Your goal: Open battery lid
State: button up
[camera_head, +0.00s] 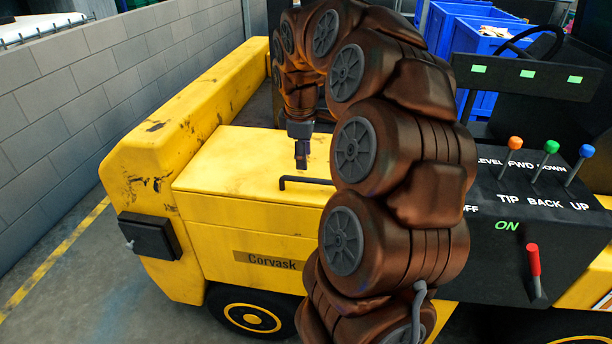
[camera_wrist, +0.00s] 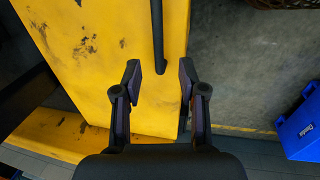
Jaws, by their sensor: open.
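The battery lid (camera_head: 235,170) is the flat yellow top of the Corvask vehicle, and it looks shut. A black bar handle (camera_head: 305,181) runs along it near the front edge, partly hidden behind my arm. My gripper (camera_head: 302,162) points down just above and behind the handle in the head view. In the wrist view, my gripper (camera_wrist: 160,77) is open, with the near end of the handle (camera_wrist: 157,35) between its fingertips. The fingers look apart from the handle, and nothing is held. The yellow lid also shows in the wrist view (camera_wrist: 105,45).
A raised yellow side (camera_head: 195,105) borders the lid on the left, beside a grey block wall (camera_head: 60,110). A control panel with levers (camera_head: 540,190) stands to the right. Blue bins (camera_head: 480,45) are behind, and a blue box (camera_wrist: 300,125) shows at the right in the wrist view.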

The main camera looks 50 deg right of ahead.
aim_at(305, 179)
jog(key=shift+w+d+f+p, duration=0.15)
jog(key=shift+d+f+p, duration=0.15)
jog(key=shift+f, duration=1)
jog(key=shift+w+d+f+p, duration=0.15)
jog(key=shift+d+f+p, duration=0.15)
jog(key=shift+f, duration=0.95)
jog(key=shift+w+d+f+p, duration=0.2)
jog(key=shift+f+p, duration=0.1)
jog(key=shift+f, duration=1)
jog(key=c, duration=0.8)
grip_shut()
jog(key=shift+d+r, duration=0.1)
